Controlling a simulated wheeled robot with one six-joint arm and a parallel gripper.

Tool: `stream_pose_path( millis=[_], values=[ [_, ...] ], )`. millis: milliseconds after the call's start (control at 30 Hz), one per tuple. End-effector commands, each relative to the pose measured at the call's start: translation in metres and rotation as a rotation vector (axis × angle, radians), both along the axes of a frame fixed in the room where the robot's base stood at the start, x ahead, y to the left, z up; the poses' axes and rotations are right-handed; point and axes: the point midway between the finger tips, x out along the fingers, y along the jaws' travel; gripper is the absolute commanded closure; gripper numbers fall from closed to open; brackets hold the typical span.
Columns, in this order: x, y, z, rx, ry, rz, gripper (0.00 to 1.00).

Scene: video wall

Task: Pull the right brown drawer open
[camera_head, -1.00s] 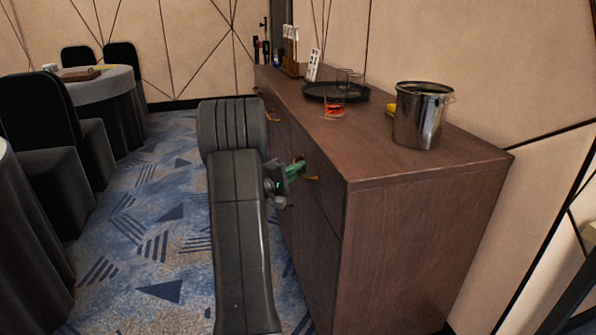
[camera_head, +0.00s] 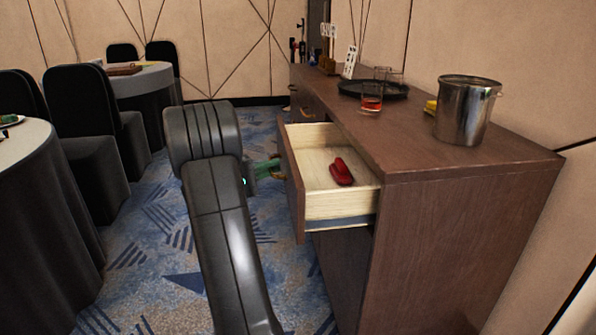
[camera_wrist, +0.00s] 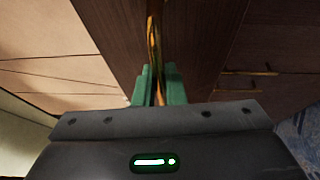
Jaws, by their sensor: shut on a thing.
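The right brown drawer (camera_head: 294,190) of the sideboard is pulled well out in the head view. Its pale wooden inside shows, with a red object (camera_head: 341,172) lying in it. My gripper (camera_head: 272,168) is at the drawer's front, on its left side. In the wrist view, the green fingers of my gripper (camera_wrist: 159,86) are shut on the brass drawer handle (camera_wrist: 153,45). The drawer front stands just beyond the fingers. My arm covers part of the floor left of the drawer.
Round tables with dark chairs (camera_head: 95,165) stand on the left.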

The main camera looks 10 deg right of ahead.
Motion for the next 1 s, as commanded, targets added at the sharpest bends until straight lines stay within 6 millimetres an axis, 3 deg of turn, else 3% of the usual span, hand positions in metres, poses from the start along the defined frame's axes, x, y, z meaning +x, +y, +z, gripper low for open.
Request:
stream_pose_path(
  millis=[33,200,500,700,1000],
  values=[
    [0.000,0.017,-0.002,0.001,0.001,0.005,1.00],
    [-0.002,0.059,-0.002,-0.001,0.002,0.004,1.00],
    [-0.004,0.112,-0.001,0.000,0.002,0.001,1.00],
    [-0.004,0.127,-0.001,0.000,0.002,-0.001,1.00],
    [-0.005,0.131,-0.001,0.000,0.003,-0.001,1.00]
  ],
)
